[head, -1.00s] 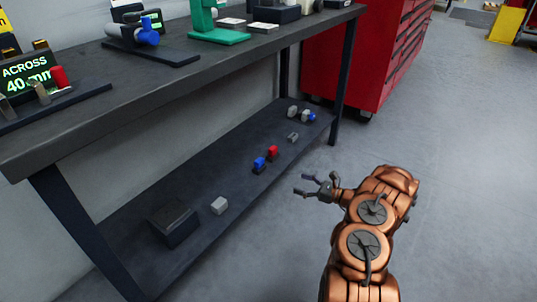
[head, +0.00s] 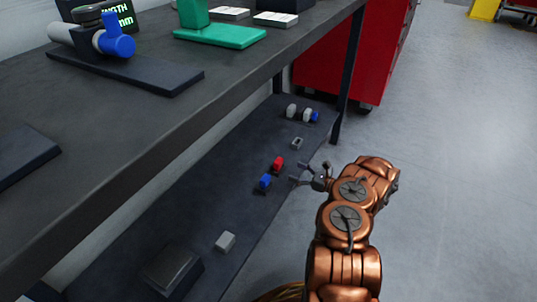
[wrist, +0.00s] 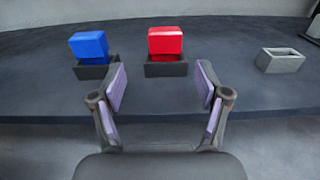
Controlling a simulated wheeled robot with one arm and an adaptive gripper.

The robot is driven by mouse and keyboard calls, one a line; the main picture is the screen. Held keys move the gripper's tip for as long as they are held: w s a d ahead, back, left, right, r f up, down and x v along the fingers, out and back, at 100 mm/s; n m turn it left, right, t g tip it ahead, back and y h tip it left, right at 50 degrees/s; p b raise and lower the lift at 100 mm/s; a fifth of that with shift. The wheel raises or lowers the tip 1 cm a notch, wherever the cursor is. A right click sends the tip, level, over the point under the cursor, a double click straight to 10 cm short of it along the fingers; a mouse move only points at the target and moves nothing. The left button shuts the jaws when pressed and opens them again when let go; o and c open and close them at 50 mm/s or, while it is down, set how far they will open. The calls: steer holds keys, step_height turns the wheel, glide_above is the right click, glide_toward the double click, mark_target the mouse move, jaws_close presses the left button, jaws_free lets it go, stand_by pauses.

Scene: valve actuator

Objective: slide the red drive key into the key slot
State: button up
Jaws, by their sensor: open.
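The red drive key (head: 278,163) is a small red block on the lower shelf of the bench. In the wrist view the red drive key (wrist: 166,41) stands upright in a dark holder (wrist: 166,69), straight ahead of my gripper (wrist: 160,80). The gripper's two fingers are spread wide with nothing between them, and the key appears beyond the gap, apart from the pads. In the head view my gripper (head: 302,173) is at the shelf's front edge, just right of the key. I cannot identify the key slot in these frames.
A blue block (wrist: 89,46) stands in a similar holder left of the red key. A grey hollow block (wrist: 281,61) sits to the right. The bench top (head: 150,110) overhangs the shelf, with a blue-handled valve (head: 115,44) on it. A red cabinet (head: 335,60) stands behind.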

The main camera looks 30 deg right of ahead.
mark_target(281, 164)
steer(key=x, duration=0.3)
steer(key=shift+d+b, duration=0.2)
steer(key=shift+b, duration=0.2)
steer(key=shift+b+x, duration=1.45)
steer(key=shift+x, duration=1.6)
steer(key=shift+w+d+r, duration=0.15)
steer(key=c, duration=1.4)
steer(key=shift+r, duration=0.1)
